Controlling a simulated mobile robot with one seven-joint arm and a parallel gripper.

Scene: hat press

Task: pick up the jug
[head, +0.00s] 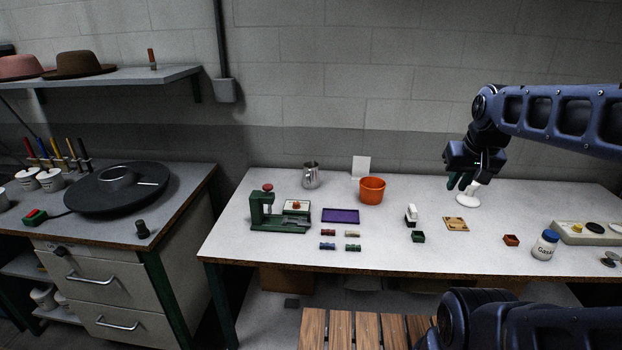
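The jug (311,175) is a small grey metal vessel with a handle, standing upright at the back left of the white-topped table, with nothing around it. My gripper (459,183) is at the right half of the table, pointing down, well to the right of the jug and apart from it. Its fingertips are small and dark here, close to a white object (468,200) with a round base. I cannot tell whether they touch it or how far apart they are.
An orange bucket (372,191) and a white card (361,167) stand right of the jug. A green press (266,212) and a purple tray (341,216) are in front. Small blocks lie nearer the front edge. A jar (545,245) stands at right.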

